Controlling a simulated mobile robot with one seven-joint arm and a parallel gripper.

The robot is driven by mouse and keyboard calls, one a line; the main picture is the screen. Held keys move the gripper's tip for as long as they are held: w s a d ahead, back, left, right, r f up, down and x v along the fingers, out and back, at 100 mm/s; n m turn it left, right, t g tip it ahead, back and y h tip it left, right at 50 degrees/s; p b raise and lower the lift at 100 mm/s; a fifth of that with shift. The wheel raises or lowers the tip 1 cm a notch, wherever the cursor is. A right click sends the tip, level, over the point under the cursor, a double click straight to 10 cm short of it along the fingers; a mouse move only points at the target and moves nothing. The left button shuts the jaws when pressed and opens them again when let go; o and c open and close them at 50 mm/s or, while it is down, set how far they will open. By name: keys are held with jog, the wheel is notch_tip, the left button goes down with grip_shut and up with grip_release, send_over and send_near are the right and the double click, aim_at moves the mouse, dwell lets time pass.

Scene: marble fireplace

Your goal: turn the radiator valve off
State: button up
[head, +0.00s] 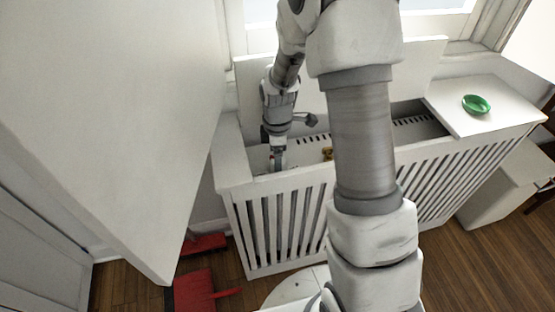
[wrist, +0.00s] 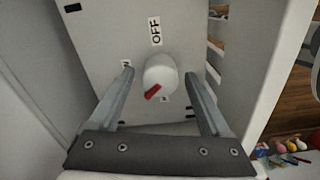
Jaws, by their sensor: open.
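The radiator valve is a white round knob (wrist: 161,73) with a red pointer (wrist: 152,92) on a pale plate in the wrist view. The pointer is turned to the lower left, away from the OFF label (wrist: 155,31) above the knob. Smaller labels sit left of and below the knob, too small to read. My gripper (wrist: 159,74) is open, with one finger on each side of the knob and visible gaps between. In the head view my gripper (head: 277,166) reaches down into the left end of the radiator cover. The knob is hidden there.
The white slatted radiator cover (head: 262,225) has an open top, with its walls close around my gripper. A green dish (head: 477,104) stands on its right top. A small yellowish thing (head: 327,154) lies inside. A red dustpan (head: 195,290) is on the floor.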

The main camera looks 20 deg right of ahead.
grip_shut()
